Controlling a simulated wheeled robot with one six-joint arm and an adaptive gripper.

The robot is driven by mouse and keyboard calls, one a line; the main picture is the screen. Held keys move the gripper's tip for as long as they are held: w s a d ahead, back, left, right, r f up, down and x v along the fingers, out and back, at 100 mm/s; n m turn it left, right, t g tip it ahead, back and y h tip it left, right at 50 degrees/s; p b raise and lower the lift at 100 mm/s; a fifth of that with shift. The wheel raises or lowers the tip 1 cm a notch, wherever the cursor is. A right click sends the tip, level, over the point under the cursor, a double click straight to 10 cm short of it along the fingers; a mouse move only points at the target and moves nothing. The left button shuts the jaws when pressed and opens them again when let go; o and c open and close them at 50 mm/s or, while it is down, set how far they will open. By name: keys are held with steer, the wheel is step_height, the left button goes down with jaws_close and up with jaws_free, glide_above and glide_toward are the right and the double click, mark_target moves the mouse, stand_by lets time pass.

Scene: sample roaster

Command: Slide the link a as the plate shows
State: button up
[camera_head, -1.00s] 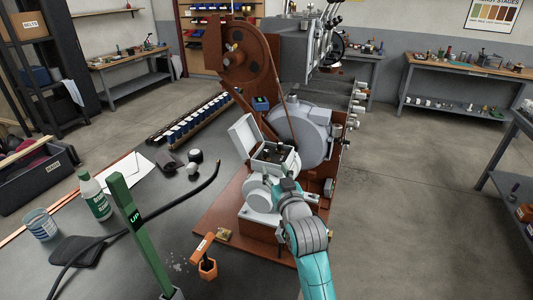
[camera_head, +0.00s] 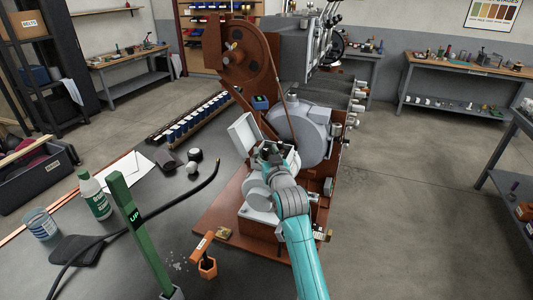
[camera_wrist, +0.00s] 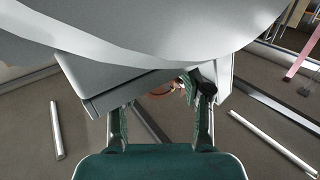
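A small grey box with its pale lid (camera_head: 243,134) swung open sits on the motor of the brown machine. My gripper (camera_head: 272,158) is at this open box, and my wrist hides much of its inside. In the wrist view my gripper (camera_wrist: 160,108) has its two fingers apart, with a gap between them. A grey box-like part (camera_wrist: 120,88) is just beyond the fingers, and a dark rounded piece (camera_wrist: 207,88) is by the right finger. I cannot tell which part is link a, or whether a finger touches it. I cannot make out an instruction plate.
A green post marked UP (camera_head: 136,218) and an orange tagged piece (camera_head: 206,262) stand at the front. A black hose (camera_head: 150,213) crosses the dark bench. A green-labelled bottle (camera_head: 95,195) and a glass (camera_head: 41,223) are at left.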

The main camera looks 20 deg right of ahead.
jaws_close()
steer(key=shift+s+d, duration=0.5)
steer(key=shift+d, duration=0.2)
steer(key=shift+s+d, duration=0.5)
steer(key=shift+d, duration=0.2)
steer(key=shift+o, duration=0.3)
jaws_free()
steer(key=shift+s, duration=0.1)
steer(key=s, duration=1.1)
steer(key=shift+s, duration=0.4)
